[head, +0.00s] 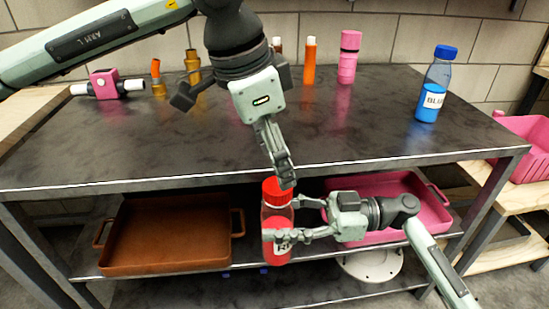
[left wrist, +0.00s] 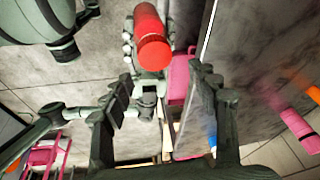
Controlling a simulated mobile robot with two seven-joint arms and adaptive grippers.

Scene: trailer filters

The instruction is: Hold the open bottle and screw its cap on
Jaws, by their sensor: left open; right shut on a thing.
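The bottle (head: 277,218) is clear with red contents and a white label, and stands nearly upright in front of the table's front edge. A red cap (head: 277,190) sits on its top; I cannot tell how tightly. My right gripper (head: 288,222) is shut on the bottle's body from the right. My left gripper (head: 287,178) comes down from above, open, with its fingertips at the right side of the cap. In the left wrist view the red cap (left wrist: 154,48) shows beyond the spread fingers of my left gripper (left wrist: 160,75), not enclosed by them.
The dark table (head: 340,135) holds a blue-capped bottle (head: 434,88), a pink cylinder (head: 348,58), an orange cylinder (head: 309,62) and a pink fitting (head: 104,84). The shelf below holds a brown tray (head: 165,265) and a pink tray (head: 432,215).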

